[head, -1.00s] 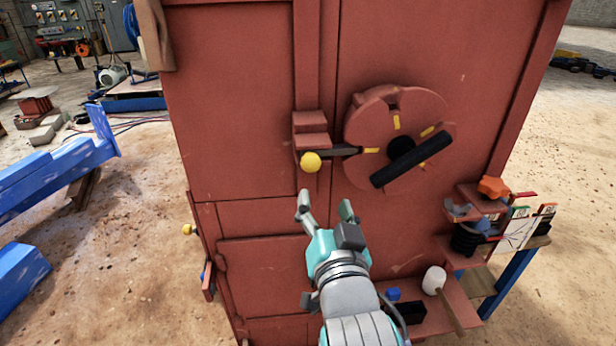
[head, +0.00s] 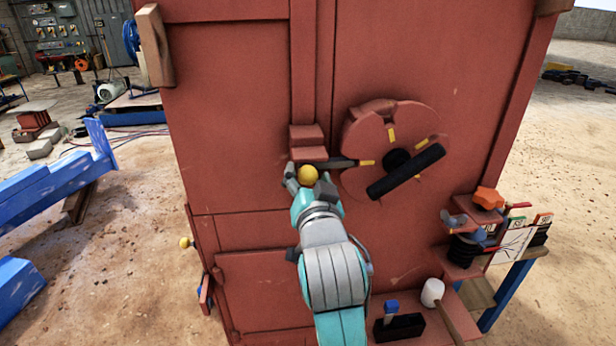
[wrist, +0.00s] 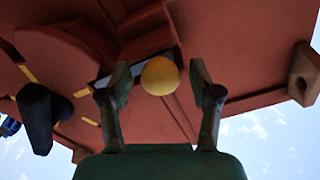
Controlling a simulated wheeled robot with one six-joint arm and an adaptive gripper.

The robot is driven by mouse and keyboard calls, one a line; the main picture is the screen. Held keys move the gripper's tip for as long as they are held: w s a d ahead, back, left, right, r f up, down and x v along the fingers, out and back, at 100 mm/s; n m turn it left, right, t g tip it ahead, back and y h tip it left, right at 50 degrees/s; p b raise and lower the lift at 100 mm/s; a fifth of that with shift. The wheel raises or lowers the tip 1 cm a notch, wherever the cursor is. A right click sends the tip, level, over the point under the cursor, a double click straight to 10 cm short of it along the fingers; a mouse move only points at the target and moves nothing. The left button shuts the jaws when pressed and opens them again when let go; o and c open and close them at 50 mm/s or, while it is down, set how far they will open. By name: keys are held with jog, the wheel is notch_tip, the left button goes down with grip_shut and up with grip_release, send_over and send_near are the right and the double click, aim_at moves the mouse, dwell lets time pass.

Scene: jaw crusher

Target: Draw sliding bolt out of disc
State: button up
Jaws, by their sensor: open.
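The sliding bolt (head: 342,162) is a dark bar with a yellow ball knob (head: 308,174) at its left end. Its yellow-marked tip reaches the left edge of the round red disc (head: 412,120). The disc carries a black bar handle (head: 405,171) and yellow marks. My gripper (head: 309,181) is open, with one finger on each side of the knob. The wrist view also shows the knob (wrist: 160,76) between the two apart fingertips (wrist: 158,88), with gaps on both sides. The bolt's bar is largely hidden in the wrist view.
Red guide blocks (head: 308,143) sit just above the knob on the red panel (head: 235,110). The panel left of the knob is clear.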

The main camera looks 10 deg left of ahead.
jog(key=shift+w, duration=0.2)
grip_shut()
jog(key=shift+s+a, duration=0.2)
jog(key=shift+a, duration=0.5)
jog(key=shift+s+a, duration=0.2)
jog(key=shift+a, duration=0.55)
jog(key=shift+s+a, duration=0.2)
jog(key=shift+a, duration=0.5)
grip_release()
jog(key=shift+a, duration=0.15)
jog(key=shift+s, duration=0.1)
